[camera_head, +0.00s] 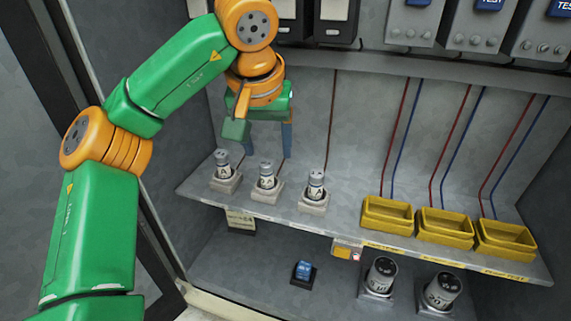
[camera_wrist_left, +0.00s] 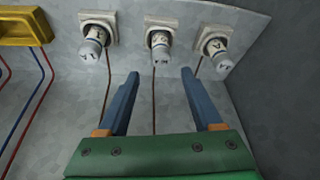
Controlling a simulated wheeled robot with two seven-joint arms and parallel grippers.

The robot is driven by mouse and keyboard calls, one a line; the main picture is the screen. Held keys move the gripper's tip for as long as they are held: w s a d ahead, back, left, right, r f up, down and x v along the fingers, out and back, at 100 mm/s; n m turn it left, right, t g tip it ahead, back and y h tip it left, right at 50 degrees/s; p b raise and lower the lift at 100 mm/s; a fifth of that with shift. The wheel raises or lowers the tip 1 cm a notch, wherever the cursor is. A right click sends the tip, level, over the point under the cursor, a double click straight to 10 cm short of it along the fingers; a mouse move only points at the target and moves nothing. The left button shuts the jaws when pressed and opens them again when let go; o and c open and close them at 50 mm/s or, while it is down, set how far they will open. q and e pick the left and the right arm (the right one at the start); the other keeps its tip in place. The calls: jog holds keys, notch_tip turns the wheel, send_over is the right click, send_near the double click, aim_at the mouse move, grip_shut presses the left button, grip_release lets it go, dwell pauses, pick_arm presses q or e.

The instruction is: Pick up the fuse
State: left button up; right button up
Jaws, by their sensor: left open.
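Three small white-and-grey fuses stand upright in pale square holders on the grey shelf (camera_head: 345,220): a left fuse (camera_head: 223,165), a middle fuse (camera_head: 267,177) and a right fuse (camera_head: 316,187). My left gripper (camera_head: 268,146) is open and empty, above and behind the left and middle fuses, pointing down. In the left wrist view my gripper's blue fingers (camera_wrist_left: 160,73) are spread, with the middle fuse (camera_wrist_left: 159,45) lined up between but beyond their tips. The other two fuses (camera_wrist_left: 92,45) (camera_wrist_left: 217,55) lie outside the fingers. My right gripper is not in view.
Three yellow bins (camera_head: 388,216) stand on the shelf to the right. Below are two larger cylinders (camera_head: 381,278) (camera_head: 442,290) and a blue switch (camera_head: 303,270). Red and blue wires run down the back wall. Grey boxes (camera_head: 415,22) hang above. The cabinet's left edge is near my arm.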

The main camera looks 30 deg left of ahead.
aim_at(265, 165)
pick_arm(q)
jog(key=s+f, duration=0.2)
jog(key=f, duration=0.1)
jog(key=shift+w+a+f, duration=0.25)
jog(key=shift+w+f, duration=0.7)
jog(key=shift+w, duration=0.25)
jog(key=shift+c, duration=0.5)
jog(key=shift+s+d+r, duration=0.15)
jog(key=shift+s, duration=0.25)
grip_shut()
jog(key=shift+w, duration=0.1)
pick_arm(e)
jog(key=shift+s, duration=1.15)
